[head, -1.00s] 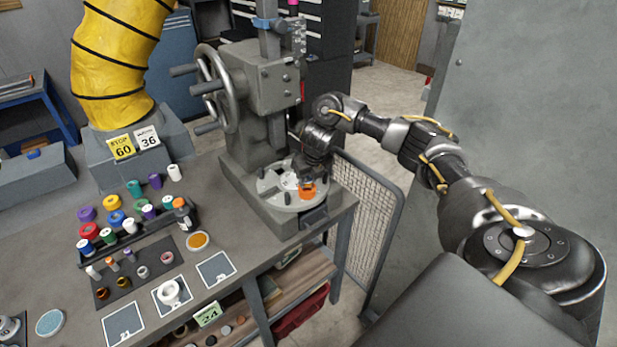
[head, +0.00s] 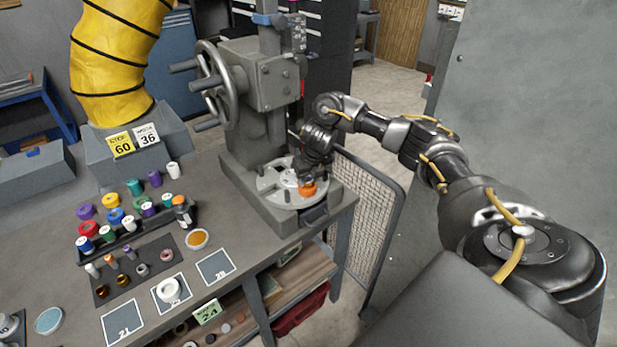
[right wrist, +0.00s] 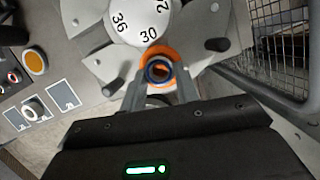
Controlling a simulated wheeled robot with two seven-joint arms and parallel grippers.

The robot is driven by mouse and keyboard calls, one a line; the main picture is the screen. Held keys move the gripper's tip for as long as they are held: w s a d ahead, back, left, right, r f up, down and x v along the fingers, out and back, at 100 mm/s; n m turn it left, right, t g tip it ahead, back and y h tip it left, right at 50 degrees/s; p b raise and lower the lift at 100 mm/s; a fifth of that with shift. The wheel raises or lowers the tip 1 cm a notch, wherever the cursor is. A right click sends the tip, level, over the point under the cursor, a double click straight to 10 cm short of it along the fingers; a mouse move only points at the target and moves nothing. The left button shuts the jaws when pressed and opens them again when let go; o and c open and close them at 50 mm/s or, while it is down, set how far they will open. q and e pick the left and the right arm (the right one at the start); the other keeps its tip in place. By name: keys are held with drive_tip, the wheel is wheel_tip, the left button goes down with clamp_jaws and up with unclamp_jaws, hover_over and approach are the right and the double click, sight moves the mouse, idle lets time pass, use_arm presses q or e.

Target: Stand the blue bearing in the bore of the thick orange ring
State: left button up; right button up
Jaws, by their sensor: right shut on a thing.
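The thick orange ring (head: 307,190) sits on the round grey plate of the press. In the right wrist view the ring (right wrist: 153,50) shows behind the blue bearing (right wrist: 151,75), a small blue-rimmed ring with a dark hole. My right gripper (right wrist: 158,78) is shut on the bearing, with one finger on each side. In the head view my right gripper (head: 306,173) is over the orange ring, and the bearing is too small and hidden to make out. I cannot tell whether the bearing is above the bore or partly in it. My left gripper is out of view.
The press (head: 258,80) with its handwheel stands close behind my right gripper. A white numbered dial (right wrist: 140,18) is beside the ring. A mesh guard (head: 366,205) stands right of the bench. Several coloured rings and rollers lie around a black tray (head: 125,238) at left.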

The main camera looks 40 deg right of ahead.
drive_tip(key=shift+f, duration=0.35)
drive_tip(key=o, duration=1.1)
drive_tip(key=shift+c, duration=0.2)
drive_tip(key=v, duration=1)
drive_tip(key=shift+r+p, duration=0.35)
drive_tip(key=shift+r, duration=0.1)
drive_tip(key=shift+s, duration=0.1)
